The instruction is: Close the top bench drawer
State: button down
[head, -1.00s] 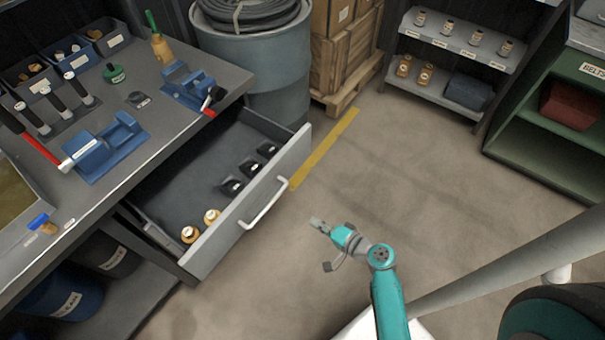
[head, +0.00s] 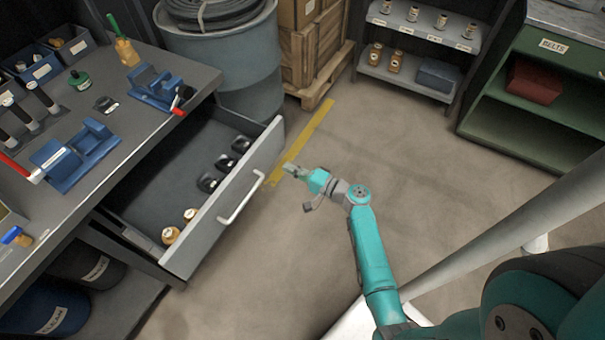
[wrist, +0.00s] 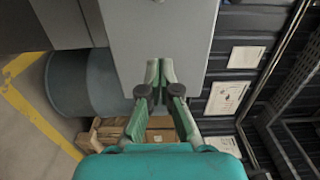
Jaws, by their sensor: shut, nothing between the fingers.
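The top bench drawer (head: 185,175) stands pulled out from under the grey bench top (head: 120,140). Its grey front panel (head: 190,233) has a pale bar handle (head: 241,199). Several black parts (head: 225,163) and two orange-brown bottles (head: 180,225) lie inside. My gripper (head: 288,170) is to the right of the drawer front in the head view, apart from the handle in the picture. In the wrist view the gripper (wrist: 161,70) is shut and empty, with its tips over a flat grey panel (wrist: 160,25); I cannot tell whether they touch it. The handle does not show there.
A blue-grey barrel (head: 225,70) with coiled hose and wooden crates (head: 315,50) stand behind the drawer. A shelf (head: 410,75) and a green cabinet (head: 520,130) stand at the back right. The floor (head: 400,140) right of the drawer is clear.

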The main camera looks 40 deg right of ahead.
aim_at(265, 157)
jog(key=x, duration=0.6)
jog(key=shift+w+a, duration=0.1)
jog(key=shift+w, duration=0.2)
jog(key=shift+w, duration=0.15)
